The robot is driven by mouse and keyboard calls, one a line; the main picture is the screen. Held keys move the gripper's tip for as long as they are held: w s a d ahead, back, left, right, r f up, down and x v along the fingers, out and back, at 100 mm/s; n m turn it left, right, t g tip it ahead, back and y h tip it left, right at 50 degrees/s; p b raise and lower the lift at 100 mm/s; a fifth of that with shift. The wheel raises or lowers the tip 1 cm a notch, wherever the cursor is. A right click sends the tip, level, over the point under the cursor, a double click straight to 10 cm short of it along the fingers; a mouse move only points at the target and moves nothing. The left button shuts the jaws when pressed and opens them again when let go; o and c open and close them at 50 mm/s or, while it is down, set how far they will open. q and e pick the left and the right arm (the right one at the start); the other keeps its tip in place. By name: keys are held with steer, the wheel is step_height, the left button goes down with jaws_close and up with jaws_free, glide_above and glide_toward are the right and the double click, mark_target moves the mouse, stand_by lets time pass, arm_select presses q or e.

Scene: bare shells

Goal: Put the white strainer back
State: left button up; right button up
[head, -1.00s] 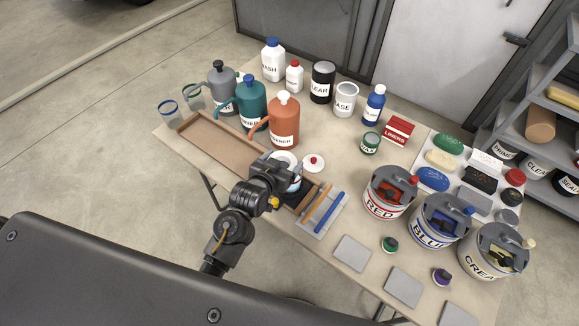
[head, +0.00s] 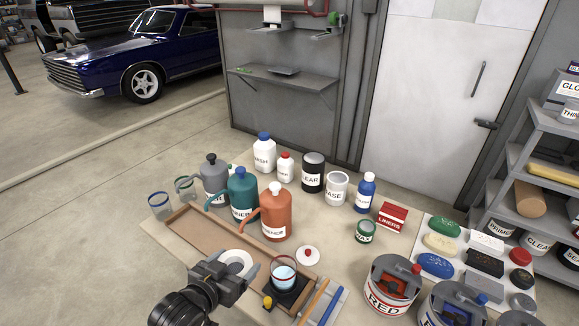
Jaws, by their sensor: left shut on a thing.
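My left gripper (head: 232,278) comes in from the bottom and is shut on the white strainer (head: 236,257), a round white piece seen from above. The gripper hides part of it. It is held over the front edge of the brown tray (head: 190,232), left of a clear cup (head: 285,270) with pale blue liquid. The cup stands on a black pad (head: 290,297) at the tray's right end. A blue-rimmed clear piece (head: 158,204) and a green-rimmed one (head: 183,187) are at the table's left end. My right gripper is not in view.
Grey (head: 215,180), teal (head: 243,195) and orange (head: 275,212) jugs stand behind the tray. The red paint can (head: 390,288) stands at the right. The tray's left part is empty.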

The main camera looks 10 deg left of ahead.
arm_select(q)
steer(key=w+r+n+y+b, duration=0.1)
steer(key=w+r+b, duration=0.1)
steer(key=w+r, duration=0.3)
steer(key=w+r+n+y+b, duration=0.1)
steer(key=w+r+b, duration=0.2)
steer(key=w+r, duration=0.3)
step_height(320, 180, up, 5)
steer(key=shift+f+y, duration=0.15)
steer(key=shift+y, duration=0.15)
steer(key=shift+w, duration=0.1)
